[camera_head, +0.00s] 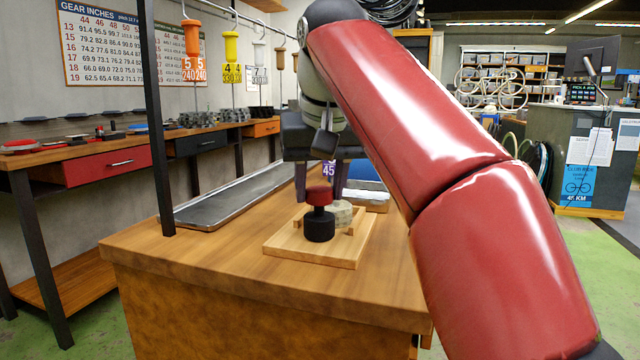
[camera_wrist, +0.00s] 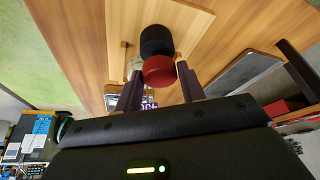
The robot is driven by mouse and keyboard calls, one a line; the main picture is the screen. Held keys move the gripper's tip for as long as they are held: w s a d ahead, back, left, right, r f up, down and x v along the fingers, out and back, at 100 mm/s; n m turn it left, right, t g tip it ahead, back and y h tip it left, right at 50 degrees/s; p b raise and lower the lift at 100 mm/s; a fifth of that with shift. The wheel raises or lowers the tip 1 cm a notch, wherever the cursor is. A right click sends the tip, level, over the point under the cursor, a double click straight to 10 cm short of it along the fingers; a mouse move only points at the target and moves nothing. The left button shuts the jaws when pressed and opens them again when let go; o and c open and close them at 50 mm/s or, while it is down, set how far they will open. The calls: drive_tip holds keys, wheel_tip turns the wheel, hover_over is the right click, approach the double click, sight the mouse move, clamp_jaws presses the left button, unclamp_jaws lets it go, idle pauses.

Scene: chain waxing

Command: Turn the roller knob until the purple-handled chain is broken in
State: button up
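The roller knob has a red top (camera_head: 319,196) above a black body (camera_head: 319,226) on the wooden board. It shows in the wrist view as a red cap (camera_wrist: 158,71) and black part (camera_wrist: 157,40). My gripper (camera_head: 320,195) is open, its dark purple-grey fingers pointing down on either side of the red top. In the wrist view my gripper (camera_wrist: 159,73) shows gaps beside the red part; no clear contact is visible. A purple tag (camera_head: 325,172) marked 45 shows behind the knob between the fingers. The purple handle and its chain cannot be made out.
The wooden board (camera_head: 285,247) sits on the workbench (camera_head: 200,262), with a pale round piece (camera_head: 341,212) behind the knob. A long metal tray (camera_head: 235,195) lies to the left. Orange (camera_head: 191,38) and yellow (camera_head: 231,46) handles hang from a rail. A dark post (camera_head: 153,110) rises at left.

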drive_tip(key=c, duration=0.5)
drive_tip(key=shift+n, duration=0.3)
drive_tip(key=n+y+p, duration=0.1)
drive_tip(key=n+p, duration=0.1)
drive_tip(key=n, duration=0.1)
drive_tip(key=shift+d+r+g+p, duration=0.15)
drive_tip(key=shift+g+p, duration=0.15)
drive_tip(key=shift+p, duration=0.1)
drive_tip(key=n+y, duration=0.1)
drive_tip(key=n, duration=0.1)
drive_tip(key=n+g+y, duration=0.1)
drive_tip(key=n, duration=0.2)
drive_tip(key=shift+w+n, duration=0.15)
drive_tip(key=shift+n, duration=0.15)
drive_tip(key=o, duration=1)
